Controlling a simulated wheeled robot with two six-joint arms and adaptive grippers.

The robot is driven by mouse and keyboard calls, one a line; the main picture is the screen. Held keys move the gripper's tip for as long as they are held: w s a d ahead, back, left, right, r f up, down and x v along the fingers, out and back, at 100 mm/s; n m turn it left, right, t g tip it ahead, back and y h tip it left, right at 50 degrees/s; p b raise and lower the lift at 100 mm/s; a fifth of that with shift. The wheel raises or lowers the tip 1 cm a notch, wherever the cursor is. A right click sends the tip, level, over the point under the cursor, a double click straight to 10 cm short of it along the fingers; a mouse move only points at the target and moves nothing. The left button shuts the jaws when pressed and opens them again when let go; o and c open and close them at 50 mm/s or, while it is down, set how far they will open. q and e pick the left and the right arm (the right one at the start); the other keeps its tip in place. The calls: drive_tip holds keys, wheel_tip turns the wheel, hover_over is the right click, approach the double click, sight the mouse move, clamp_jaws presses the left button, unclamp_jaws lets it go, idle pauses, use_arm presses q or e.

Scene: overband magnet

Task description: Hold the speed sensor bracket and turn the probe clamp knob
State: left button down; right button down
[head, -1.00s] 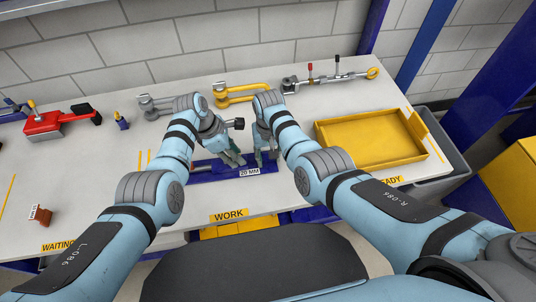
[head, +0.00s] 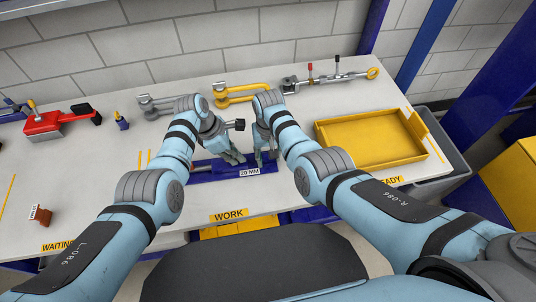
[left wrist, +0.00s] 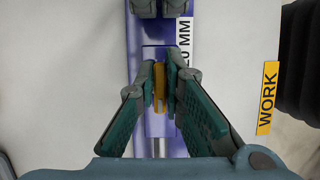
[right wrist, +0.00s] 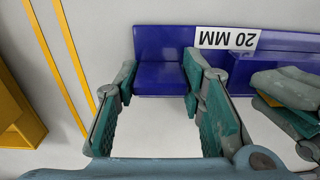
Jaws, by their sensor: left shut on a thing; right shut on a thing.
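A long blue fixture (head: 205,170) with a "20 MM" label lies on the bench; it also shows in the left wrist view (left wrist: 158,30). My left gripper (left wrist: 158,88) is shut on a small yellow-orange piece (left wrist: 159,75) at the fixture; I cannot tell if this is the probe clamp knob. My right gripper (right wrist: 160,82) is shut on a blue block (right wrist: 160,50) at one end of the fixture, with one finger on each side. In the head view the two grippers, left (head: 234,158) and right (head: 265,158), are close together and hide much of the fixture.
A yellow tray (head: 322,130) stands to the right. Yellow (head: 250,86) and grey (head: 150,100) lever tools and a long metal tool (head: 325,80) lie at the back. A red tool (head: 45,122) and a small brown part (head: 42,215) are at left.

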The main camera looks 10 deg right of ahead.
idle(0.5)
use_arm(q)
drive_tip(key=shift+m+g, duration=0.3)
drive_tip(key=shift+m, duration=0.6)
drive_tip(key=shift+s, duration=0.1)
drive_tip(key=c, duration=1.6)
unclamp_jaws()
